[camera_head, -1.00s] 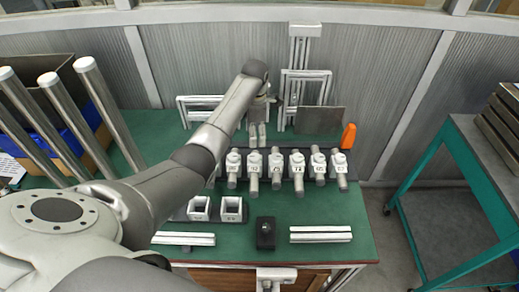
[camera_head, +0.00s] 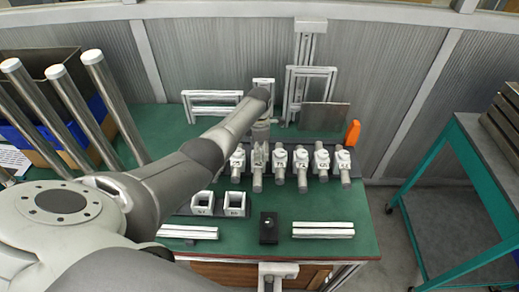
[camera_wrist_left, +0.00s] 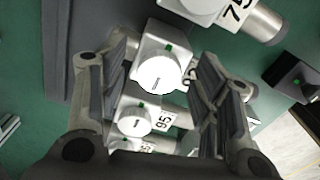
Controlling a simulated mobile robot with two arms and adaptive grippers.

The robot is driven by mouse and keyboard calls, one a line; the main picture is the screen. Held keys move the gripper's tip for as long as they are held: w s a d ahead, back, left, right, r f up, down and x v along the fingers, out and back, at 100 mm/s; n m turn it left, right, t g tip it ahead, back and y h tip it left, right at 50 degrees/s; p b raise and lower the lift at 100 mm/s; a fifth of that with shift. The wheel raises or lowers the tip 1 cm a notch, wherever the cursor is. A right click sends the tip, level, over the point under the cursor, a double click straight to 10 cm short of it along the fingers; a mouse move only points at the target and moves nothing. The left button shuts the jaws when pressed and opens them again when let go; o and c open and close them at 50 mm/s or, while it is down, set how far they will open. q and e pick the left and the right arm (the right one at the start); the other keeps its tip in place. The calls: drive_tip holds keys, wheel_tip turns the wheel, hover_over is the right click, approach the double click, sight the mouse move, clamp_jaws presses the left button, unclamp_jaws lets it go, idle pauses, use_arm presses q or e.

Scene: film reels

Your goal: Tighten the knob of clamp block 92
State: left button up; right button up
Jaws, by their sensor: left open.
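My left gripper (camera_head: 259,150) reaches over the row of clamp blocks, onto the second visible block from the left. In the left wrist view my left gripper (camera_wrist_left: 162,62) is open, its fingers on either side of a white clamp block with a round white knob (camera_wrist_left: 158,75) bearing a green mark and a dark slot. A finger hides most of this block's label, so I cannot read 92 in full. Whether the fingers touch the knob I cannot tell. Block 75 (camera_wrist_left: 205,8) lies to its upper right; a block labelled 95 (camera_wrist_left: 137,120) lies below it.
Several more clamp blocks (camera_head: 321,160) stand close on the right. Two square holders (camera_head: 236,203), a black block (camera_head: 268,228) and pale bars (camera_head: 322,230) lie in front. An orange object (camera_head: 352,133) and a grey plate (camera_head: 325,117) stand behind.

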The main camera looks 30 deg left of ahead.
use_arm(q)
drive_tip(key=c, duration=1)
